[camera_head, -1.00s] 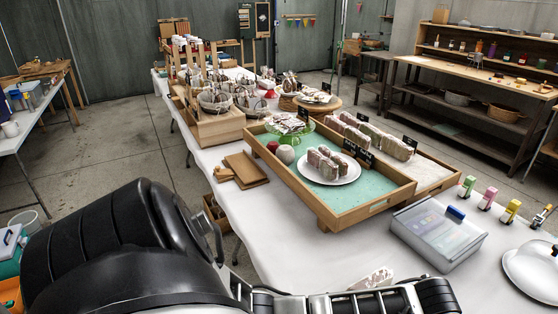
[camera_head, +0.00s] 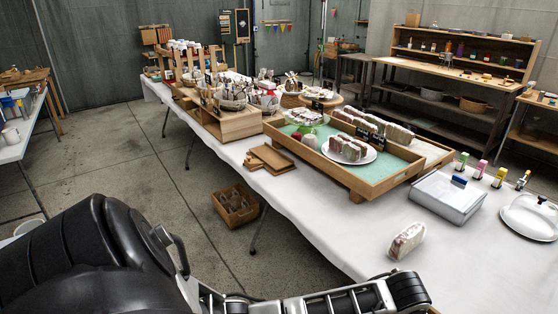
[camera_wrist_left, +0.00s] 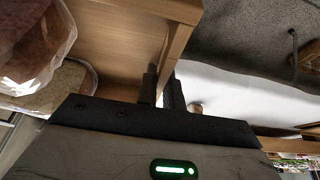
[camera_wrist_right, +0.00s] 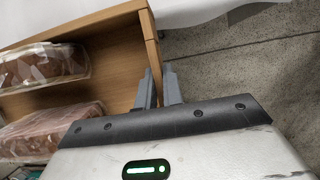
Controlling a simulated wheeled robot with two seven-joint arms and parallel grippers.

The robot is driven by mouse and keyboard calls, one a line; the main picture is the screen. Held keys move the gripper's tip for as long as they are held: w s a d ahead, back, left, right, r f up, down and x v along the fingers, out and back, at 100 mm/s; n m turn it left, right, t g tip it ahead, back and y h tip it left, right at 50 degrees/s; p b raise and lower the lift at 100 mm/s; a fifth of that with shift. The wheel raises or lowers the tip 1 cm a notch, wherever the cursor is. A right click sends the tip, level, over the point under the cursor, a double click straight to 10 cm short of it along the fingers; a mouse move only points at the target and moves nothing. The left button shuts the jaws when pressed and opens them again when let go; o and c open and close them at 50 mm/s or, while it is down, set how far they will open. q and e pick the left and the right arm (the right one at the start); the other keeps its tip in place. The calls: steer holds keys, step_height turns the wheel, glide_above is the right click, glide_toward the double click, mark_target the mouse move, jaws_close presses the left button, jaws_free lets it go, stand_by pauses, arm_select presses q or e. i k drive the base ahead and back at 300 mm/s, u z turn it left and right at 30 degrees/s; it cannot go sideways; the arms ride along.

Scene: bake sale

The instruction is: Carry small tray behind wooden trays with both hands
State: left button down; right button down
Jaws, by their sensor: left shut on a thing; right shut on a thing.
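The small tray is light wood. In the left wrist view its wall (camera_wrist_left: 178,42) stands between the fingers of my left gripper (camera_wrist_left: 162,88), which is shut on it. In the right wrist view my right gripper (camera_wrist_right: 158,90) is shut on another part of the tray's wall (camera_wrist_right: 149,35). Wrapped baked goods (camera_wrist_right: 42,66) lie inside the tray. The head view shows my arm low in front, but both grippers are hidden there. The wooden trays, one with a teal base (camera_head: 366,191) and one behind it (camera_head: 440,155), stand on the white table.
A wrapped sandwich (camera_head: 407,241) lies alone on the white table (camera_head: 340,237), near its front edge. Wooden boards (camera_head: 270,158) lie left of the trays. A crate (camera_head: 236,206) is on the floor.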

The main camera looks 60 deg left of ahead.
mark_target(313, 200)
steer(key=u, duration=2.85)
steer(key=i, duration=2.3)
steer(key=z, duration=2.85)
steer(key=i, duration=0.5)
